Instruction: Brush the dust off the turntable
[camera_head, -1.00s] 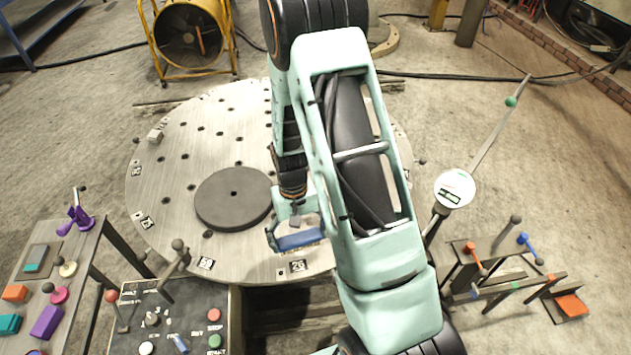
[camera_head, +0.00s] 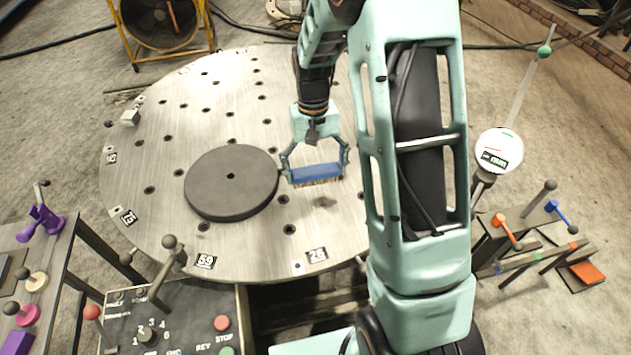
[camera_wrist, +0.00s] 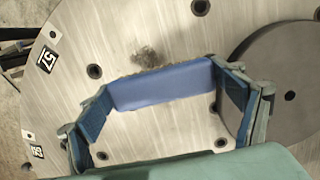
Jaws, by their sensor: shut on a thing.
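The turntable (camera_head: 150,210) is a large round metal plate with holes and number tags at its rim. My gripper (camera_head: 316,170) is shut on a blue brush (camera_head: 316,174) with tan bristles pointing down, held over the plate right of the dark disc. In the wrist view the blue brush (camera_wrist: 160,86) spans between both fingers. A dark dust patch (camera_head: 325,202) lies on the plate just in front of the brush; it also shows in the wrist view (camera_wrist: 145,60). Whether the bristles touch the plate I cannot tell.
A thick dark disc (camera_head: 231,182) sits on the plate, left of the brush. A small light block (camera_head: 130,118) is at the left rim. A control panel (camera_head: 170,315) with levers stands at the front. A round gauge (camera_head: 499,151) on a post is at right.

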